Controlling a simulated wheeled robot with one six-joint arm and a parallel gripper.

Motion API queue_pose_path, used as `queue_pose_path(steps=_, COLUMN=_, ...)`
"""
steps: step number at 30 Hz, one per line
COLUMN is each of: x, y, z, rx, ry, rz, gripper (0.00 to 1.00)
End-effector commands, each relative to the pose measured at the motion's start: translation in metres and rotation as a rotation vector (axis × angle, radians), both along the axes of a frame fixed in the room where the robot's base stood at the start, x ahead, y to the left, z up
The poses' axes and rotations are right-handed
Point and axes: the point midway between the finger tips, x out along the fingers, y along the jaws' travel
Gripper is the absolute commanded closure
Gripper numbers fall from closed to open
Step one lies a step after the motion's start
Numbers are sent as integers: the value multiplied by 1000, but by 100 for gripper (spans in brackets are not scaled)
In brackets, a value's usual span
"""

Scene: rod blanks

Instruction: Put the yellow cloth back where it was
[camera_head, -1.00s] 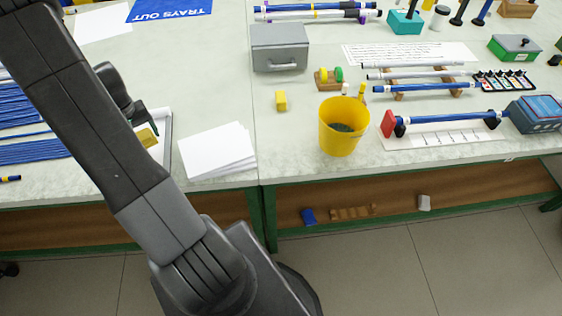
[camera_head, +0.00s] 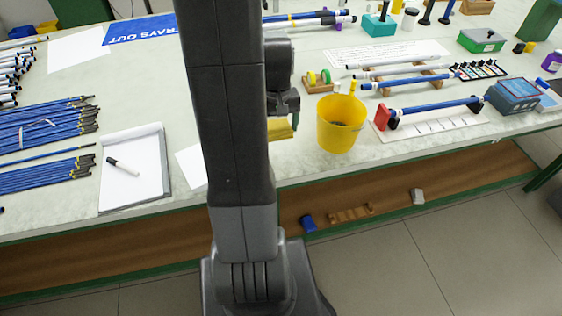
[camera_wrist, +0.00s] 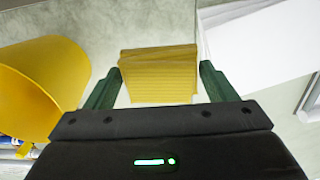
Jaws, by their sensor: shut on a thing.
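The yellow cloth (camera_wrist: 158,76) is a folded, layered pad between the green fingers of my gripper (camera_wrist: 161,84) in the wrist view. My gripper is shut on it. In the head view the cloth (camera_head: 281,130) shows just right of my arm, below my gripper (camera_head: 284,113), and left of the yellow bucket (camera_head: 341,124). My arm hides part of the cloth and the table behind it. I cannot tell how high the cloth is above the table.
White sheets (camera_head: 191,166) lie left of my arm, partly hidden. A rod on supports (camera_head: 435,108) stands right of the bucket. Clear table shows near the front edge.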

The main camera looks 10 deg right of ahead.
Motion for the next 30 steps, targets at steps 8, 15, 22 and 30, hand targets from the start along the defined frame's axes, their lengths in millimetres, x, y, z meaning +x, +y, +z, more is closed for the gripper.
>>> queue_pose_path(steps=8, x=-7, y=-4, z=-39, rx=1, ry=6, rz=2, gripper=43)
queue_pose_path(steps=15, x=-7, y=-4, z=-61, rx=1, ry=4, rz=2, gripper=43)
queue_pose_path(steps=22, x=-6, y=-4, z=-90, rx=1, ry=4, rz=2, gripper=43)
queue_pose_path(steps=30, x=-6, y=-4, z=-98, rx=0, ry=0, rz=2, gripper=43)
